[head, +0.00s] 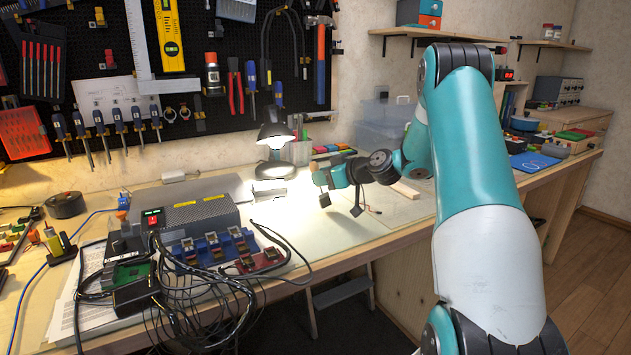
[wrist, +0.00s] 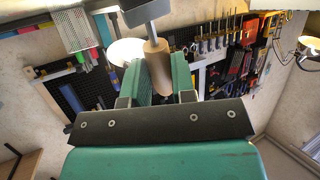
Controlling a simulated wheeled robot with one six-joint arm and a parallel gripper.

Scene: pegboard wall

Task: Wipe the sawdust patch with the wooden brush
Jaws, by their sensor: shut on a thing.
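My gripper (wrist: 160,72) is shut on the wooden brush. The brush's round brown wooden handle (wrist: 157,60) is between the two teal fingers in the wrist view, with a pale shaft and a grey block beyond it. In the head view my gripper (head: 322,179) is over the back middle of the workbench, right of the desk lamp, with the arm reaching in from the right. I cannot pick out the sawdust patch; the bench top near the lamp is very bright.
The lit desk lamp (head: 275,137) stands close to my gripper's left. A grey power box (head: 205,215) and tangled black cables (head: 195,300) fill the bench's front left. A pale wood piece (head: 405,189) and clear bins (head: 385,122) are to the right. The front middle bench strip (head: 350,238) is clear.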

